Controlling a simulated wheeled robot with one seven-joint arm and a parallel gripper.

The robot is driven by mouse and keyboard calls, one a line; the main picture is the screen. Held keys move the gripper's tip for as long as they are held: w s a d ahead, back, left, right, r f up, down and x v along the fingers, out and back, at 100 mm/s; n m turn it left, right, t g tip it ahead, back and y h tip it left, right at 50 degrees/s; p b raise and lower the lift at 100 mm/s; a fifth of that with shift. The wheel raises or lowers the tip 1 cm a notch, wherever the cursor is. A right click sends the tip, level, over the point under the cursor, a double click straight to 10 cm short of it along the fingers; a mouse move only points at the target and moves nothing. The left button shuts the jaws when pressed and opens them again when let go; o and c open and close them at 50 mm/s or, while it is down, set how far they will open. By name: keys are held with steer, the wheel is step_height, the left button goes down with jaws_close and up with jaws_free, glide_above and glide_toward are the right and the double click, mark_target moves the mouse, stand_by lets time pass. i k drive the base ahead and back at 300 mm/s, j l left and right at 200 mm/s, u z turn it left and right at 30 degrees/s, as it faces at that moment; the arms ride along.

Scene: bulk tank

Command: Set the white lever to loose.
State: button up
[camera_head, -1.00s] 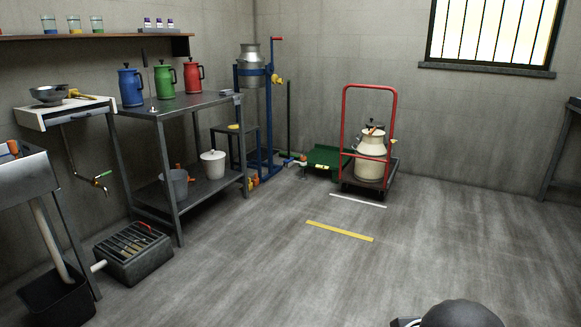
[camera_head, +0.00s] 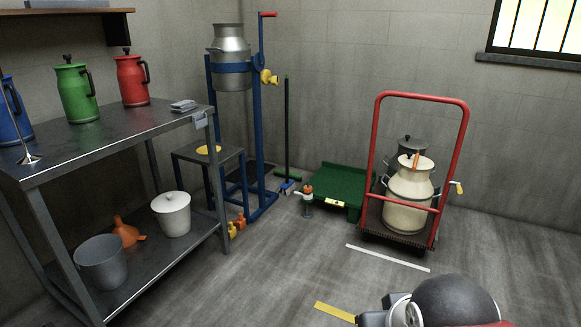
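No white lever stands out clearly at this size. A small floor post (camera_head: 306,200) with an orange top and a pale side part stands left of the green platform (camera_head: 340,188). A red trolley (camera_head: 377,150) carries a cream can (camera_head: 408,212) and a grey can behind it. A small yellow handle with a pale stem (camera_head: 457,187) sticks out at the trolley's right side. A blue stand (camera_head: 259,120) holds a metal can (camera_head: 231,70) and has a yellow knob (camera_head: 268,77) and a red crank handle (camera_head: 267,14). My gripper's fingers do not show; only rounded parts of my arm show at the bottom right.
A metal table (camera_head: 110,140) at left bears green (camera_head: 76,90), red (camera_head: 131,80) and blue jugs. Its lower shelf holds a grey bucket (camera_head: 101,262), an orange funnel (camera_head: 127,231) and a white lidded pot (camera_head: 172,215). Floor before the trolley is open, with white (camera_head: 388,258) and yellow strips.

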mark_target(305, 196)
steer(key=i, duration=0.75)
steer(key=i+u, duration=0.15)
steer(key=i, duration=0.35)
steer(key=i+l+u, duration=0.15)
steer(key=i, duration=0.35)
steer(key=i+l+u, duration=0.15)
steer(key=i, duration=0.35)
steer(key=i+l+u, duration=0.15)
steer(key=i+l, duration=0.15)
steer(key=i, duration=0.2)
steer(key=i+l+u, duration=0.15)
steer(key=i+l, duration=0.15)
steer(key=i, duration=0.15)
